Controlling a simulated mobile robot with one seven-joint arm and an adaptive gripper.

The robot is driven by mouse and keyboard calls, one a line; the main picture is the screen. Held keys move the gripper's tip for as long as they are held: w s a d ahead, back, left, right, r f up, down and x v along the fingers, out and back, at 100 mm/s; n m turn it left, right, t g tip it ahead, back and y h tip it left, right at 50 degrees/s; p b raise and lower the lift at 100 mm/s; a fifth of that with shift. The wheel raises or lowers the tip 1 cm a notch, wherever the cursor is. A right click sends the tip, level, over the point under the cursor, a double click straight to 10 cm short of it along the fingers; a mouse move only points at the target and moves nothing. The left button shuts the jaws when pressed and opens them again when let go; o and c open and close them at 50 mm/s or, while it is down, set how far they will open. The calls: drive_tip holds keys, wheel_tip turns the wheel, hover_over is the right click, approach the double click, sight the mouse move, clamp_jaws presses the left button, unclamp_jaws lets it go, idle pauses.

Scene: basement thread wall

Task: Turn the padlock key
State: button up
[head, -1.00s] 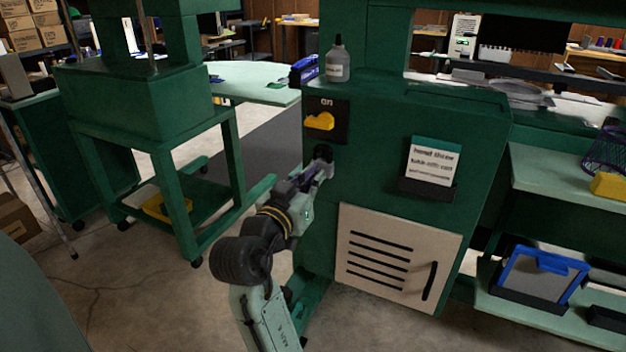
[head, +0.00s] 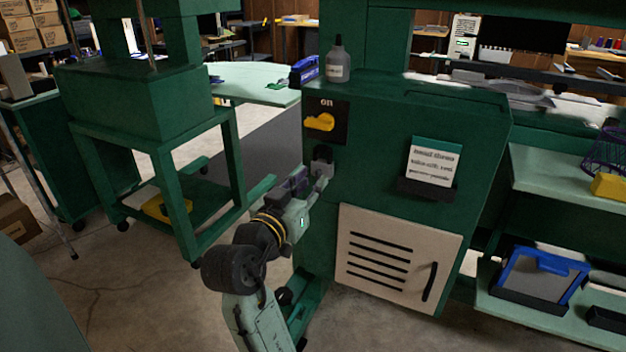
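A small grey padlock (head: 322,163) hangs on the front of the green cabinet (head: 375,130), below a yellow rotary switch (head: 319,122) on a black plate marked "on". My gripper (head: 322,180) is just below and in front of the padlock, and its tip overlaps the padlock's lower part in the picture. Whether it touches the padlock cannot be told. The key cannot be made out; it is too small or hidden by the gripper. The fingers are too small and too much covered to show whether they are open or shut.
A card in a holder (head: 433,164) and a beige vented door (head: 394,260) with a black handle are on the cabinet front, right of my arm. A bottle (head: 338,60) stands on the cabinet. A green stand (head: 150,130) is at left, with open floor between.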

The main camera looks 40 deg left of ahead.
drive_tip(key=v, duration=1)
drive_tip(key=shift+s, duration=0.15)
